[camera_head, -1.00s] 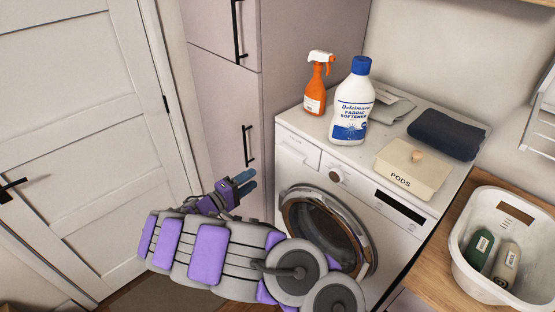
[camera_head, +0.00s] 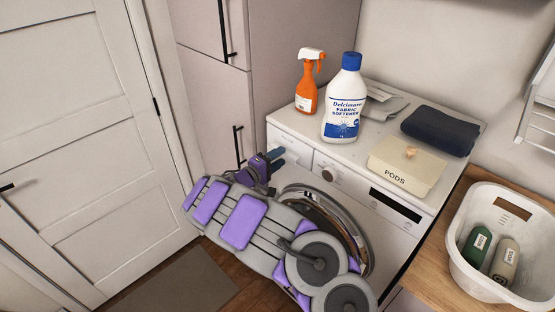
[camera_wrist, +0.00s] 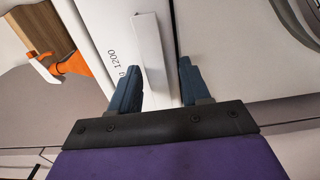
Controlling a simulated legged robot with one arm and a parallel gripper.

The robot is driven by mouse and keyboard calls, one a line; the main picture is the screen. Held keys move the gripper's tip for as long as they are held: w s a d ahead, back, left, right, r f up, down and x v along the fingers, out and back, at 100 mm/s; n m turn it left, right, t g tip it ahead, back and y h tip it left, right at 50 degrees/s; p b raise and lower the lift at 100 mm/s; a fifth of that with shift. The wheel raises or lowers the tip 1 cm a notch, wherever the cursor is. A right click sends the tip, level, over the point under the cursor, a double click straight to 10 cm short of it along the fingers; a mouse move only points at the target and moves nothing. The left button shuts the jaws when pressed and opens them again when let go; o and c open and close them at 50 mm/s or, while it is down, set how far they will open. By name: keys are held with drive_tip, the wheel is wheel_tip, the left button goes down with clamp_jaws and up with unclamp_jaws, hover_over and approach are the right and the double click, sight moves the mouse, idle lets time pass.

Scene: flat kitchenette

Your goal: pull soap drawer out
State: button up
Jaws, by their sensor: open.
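The soap drawer (camera_head: 291,146) is the white panel at the top left of the washing machine's front, and it looks shut. In the wrist view the drawer front (camera_wrist: 178,75) shows close up, with a raised, lighter handle strip (camera_wrist: 152,55) running along it. My gripper (camera_head: 277,156) is in front of the drawer at the machine's left side. In the wrist view its two blue fingers (camera_wrist: 159,80) are apart, with the lower end of the strip between or just beyond them. I cannot tell whether the fingers touch it.
On the washing machine (camera_head: 392,232) stand an orange spray bottle (camera_head: 307,95), a fabric softener bottle (camera_head: 342,105), a pods box (camera_head: 405,168) and a folded dark towel (camera_head: 440,132). A tall cabinet (camera_head: 205,85) is close on the left. A laundry basket (camera_head: 462,265) is at right.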

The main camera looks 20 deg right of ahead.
drive_tip(key=shift+a, duration=0.2)
drive_tip(key=c, duration=0.4)
drive_tip(key=shift+d, duration=0.1)
drive_tip(key=c, duration=0.5)
clamp_jaws()
drive_tip(key=shift+s+f, duration=0.1)
